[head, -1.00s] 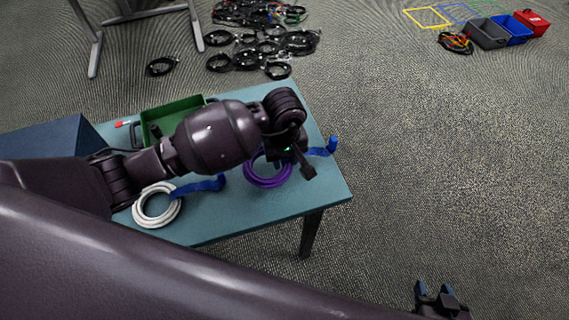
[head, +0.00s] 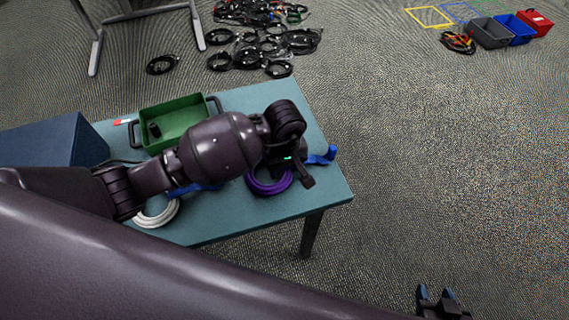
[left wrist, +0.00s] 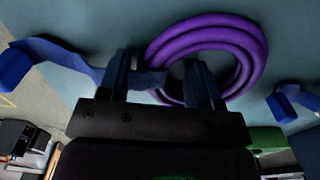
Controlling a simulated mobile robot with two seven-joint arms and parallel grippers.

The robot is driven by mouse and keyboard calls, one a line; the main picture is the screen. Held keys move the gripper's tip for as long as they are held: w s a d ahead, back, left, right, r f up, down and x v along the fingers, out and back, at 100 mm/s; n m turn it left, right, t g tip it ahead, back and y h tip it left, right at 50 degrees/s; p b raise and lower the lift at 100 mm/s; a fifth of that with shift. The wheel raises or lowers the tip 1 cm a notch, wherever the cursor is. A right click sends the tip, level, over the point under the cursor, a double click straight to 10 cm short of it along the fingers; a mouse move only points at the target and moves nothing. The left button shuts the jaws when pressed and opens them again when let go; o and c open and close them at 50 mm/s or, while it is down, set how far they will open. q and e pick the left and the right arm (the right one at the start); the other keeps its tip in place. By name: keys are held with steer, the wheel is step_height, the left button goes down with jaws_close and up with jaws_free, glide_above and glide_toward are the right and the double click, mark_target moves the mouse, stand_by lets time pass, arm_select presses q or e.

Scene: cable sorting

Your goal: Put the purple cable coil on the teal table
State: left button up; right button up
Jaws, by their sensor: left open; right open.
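The purple cable coil (head: 268,187) lies on the teal table (head: 235,222) near its right end, partly hidden by my left gripper. A blue strap (head: 322,156) shows beside it. My left gripper (head: 296,172) is open, low over the coil. In the left wrist view, the open left gripper (left wrist: 160,85) has one finger to the left of the purple coil (left wrist: 232,30) and the other over its inside. The coil's near side and a blue strap (left wrist: 62,58) pass between the fingers. Whether the fingers touch the coil is unclear. My right gripper (head: 440,298) is open and empty over the floor.
A white coil (head: 158,215) lies on the table, partly hidden by my left arm. A green tray (head: 147,112) and a dark blue box (head: 55,140) stand behind. Several black cables (head: 265,40) lie on the floor beyond. The table's front right corner is clear.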

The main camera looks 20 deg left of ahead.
arm_select(q)
steer(key=shift+r, duration=0.25)
step_height(320, 180, up, 12)
steer(key=p, duration=0.2)
steer(key=shift+f, duration=0.1)
steer(key=shift+s, duration=0.1)
stand_by(0.5)
